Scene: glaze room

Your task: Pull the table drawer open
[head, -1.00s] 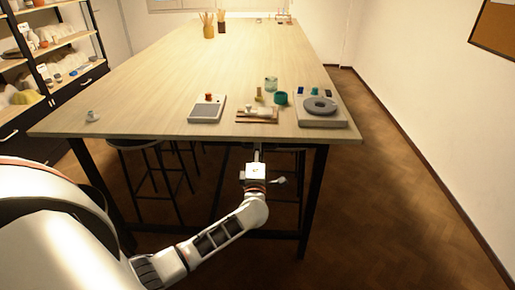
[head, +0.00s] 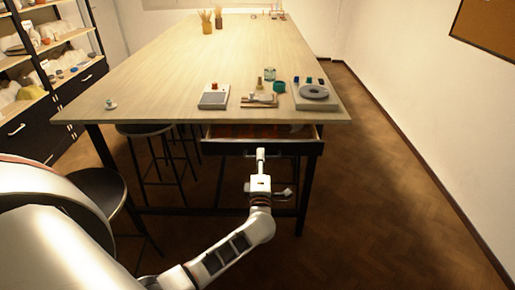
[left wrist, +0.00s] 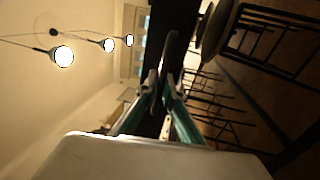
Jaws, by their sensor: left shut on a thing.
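The table drawer (head: 225,149) stands partly open below the near edge of the wooden table (head: 160,85). Its dark front is pulled out, and part of its inside (head: 222,131) shows, with reddish contents that I cannot make out. My left gripper (head: 261,154) is at the middle of the drawer front, shut on the handle, which its fingers mostly hide in the head view. In the left wrist view the two fingers (left wrist: 161,92) close around the pale bar of the handle (left wrist: 170,46) against the dark drawer front. My right gripper is not in view.
A scale (head: 214,96), a small tray of tools (head: 259,101), a teal cup (head: 279,87) and a grey wheel (head: 314,92) stand on the table near its front edge. Stools (head: 101,190) stand at the left. The floor at the right is clear.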

